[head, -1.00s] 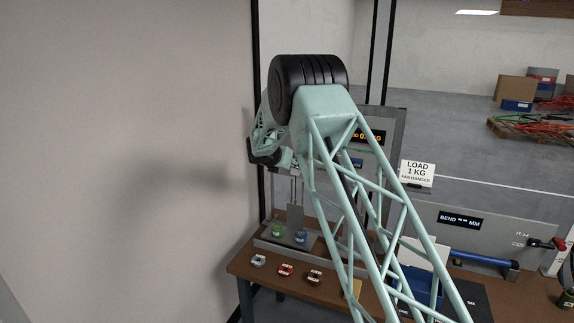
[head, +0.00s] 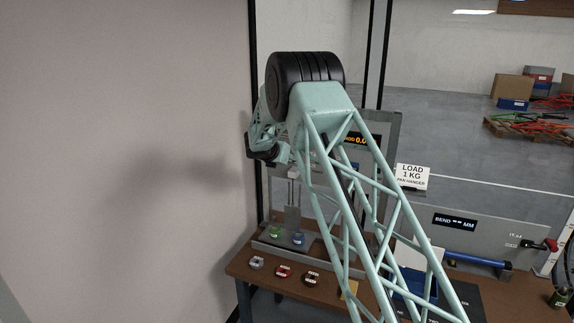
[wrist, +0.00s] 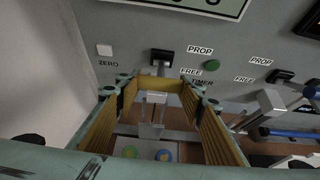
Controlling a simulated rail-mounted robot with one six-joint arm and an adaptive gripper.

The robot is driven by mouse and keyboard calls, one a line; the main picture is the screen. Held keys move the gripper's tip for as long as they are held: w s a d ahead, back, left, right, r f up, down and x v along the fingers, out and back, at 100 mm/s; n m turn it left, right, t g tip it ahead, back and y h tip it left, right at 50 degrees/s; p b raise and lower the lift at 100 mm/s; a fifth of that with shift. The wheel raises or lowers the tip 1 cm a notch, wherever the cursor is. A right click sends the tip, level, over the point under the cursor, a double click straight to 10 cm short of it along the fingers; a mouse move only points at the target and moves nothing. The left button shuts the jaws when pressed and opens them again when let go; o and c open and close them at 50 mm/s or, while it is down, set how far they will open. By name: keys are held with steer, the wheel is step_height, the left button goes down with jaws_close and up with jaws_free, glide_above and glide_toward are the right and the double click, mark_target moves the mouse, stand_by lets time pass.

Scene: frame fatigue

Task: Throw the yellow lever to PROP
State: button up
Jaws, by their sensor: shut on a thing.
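In the wrist view, my gripper (wrist: 160,88) has its ribbed fingers to either side of a yellow crossbar, which I take to be the yellow lever (wrist: 158,82). The crossbar spans between the fingertips. Just beyond it a black block (wrist: 160,58) sits on the grey panel. A PROP label (wrist: 200,50) is to its upper right and a FREE label (wrist: 190,70) to its lower right. In the head view my gripper (head: 262,153) is at the left end of the arm by the test frame; its fingertips and the lever are hidden there.
A second black-ended lever (wrist: 280,75) with its own PROP and FREE labels is to the right. A green button (wrist: 212,67) lies between, and a white ZERO button (wrist: 104,50) is at left. Several small weights stand on the brown bench (head: 240,268). A wall is close at left.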

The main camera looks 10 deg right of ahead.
steer(key=shift+w+d+r, duration=0.15)
steer(key=shift+w+r, duration=0.1)
steer(key=shift+r, duration=0.45)
steer(key=shift+w+d+r, duration=0.1)
steer(key=shift+w+r, duration=0.15)
steer(key=shift+r, duration=0.4)
steer(key=o, duration=1.2)
steer(key=shift+c, duration=0.2)
steer(key=shift+f, duration=0.2)
steer(key=shift+s+a+r, duration=0.1)
steer(key=shift+s, duration=0.1)
steer(key=v, duration=1.1)
steer(key=shift+s+a, duration=0.15)
steer(key=shift+a, duration=0.05)
steer(key=shift+r, duration=0.1)
steer(key=shift+s+d+r, duration=0.1)
